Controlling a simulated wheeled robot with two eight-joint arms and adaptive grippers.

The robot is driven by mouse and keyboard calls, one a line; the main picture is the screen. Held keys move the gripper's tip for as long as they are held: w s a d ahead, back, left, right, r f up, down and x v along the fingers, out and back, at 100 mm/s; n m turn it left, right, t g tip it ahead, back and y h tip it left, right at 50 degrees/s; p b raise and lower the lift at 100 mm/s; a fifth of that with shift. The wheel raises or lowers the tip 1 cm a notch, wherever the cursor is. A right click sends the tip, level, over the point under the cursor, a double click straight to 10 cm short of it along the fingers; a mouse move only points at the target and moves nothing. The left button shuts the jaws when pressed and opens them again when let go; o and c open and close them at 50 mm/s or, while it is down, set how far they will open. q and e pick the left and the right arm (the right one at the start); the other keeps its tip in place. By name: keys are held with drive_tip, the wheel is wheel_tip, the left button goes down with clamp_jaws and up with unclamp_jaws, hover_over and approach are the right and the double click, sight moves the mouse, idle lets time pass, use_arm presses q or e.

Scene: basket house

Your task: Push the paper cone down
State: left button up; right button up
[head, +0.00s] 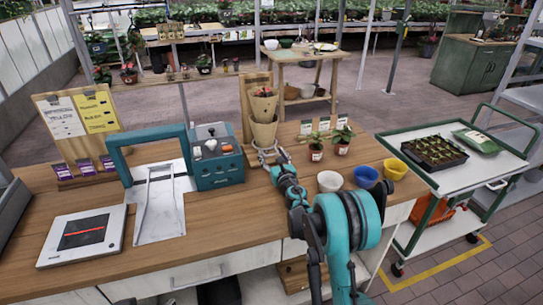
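Two tan paper cones stand one above the other against a wooden back board (249,98) at the rear of the bench. The upper cone (263,107) has dark and reddish contents showing at its mouth. The lower cone (264,133) tapers down toward the bench. My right gripper (267,152) is at the narrow lower end of the lower cone, with its arm reaching up from the lower right. Its fingers are small and overlap the cone's tip, so whether they touch or grip it is unclear. My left gripper is not in view.
A teal boxed device (217,163) and teal frame (150,150) stand left of the cones. Small potted plants (316,150), a white bowl (330,181), a blue bowl (366,176) and a yellow bowl (395,168) stand to the right. A flat scale (83,234) lies front left.

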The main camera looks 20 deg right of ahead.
drive_tip(key=s, duration=1.2)
drive_tip(key=shift+d, duration=0.15)
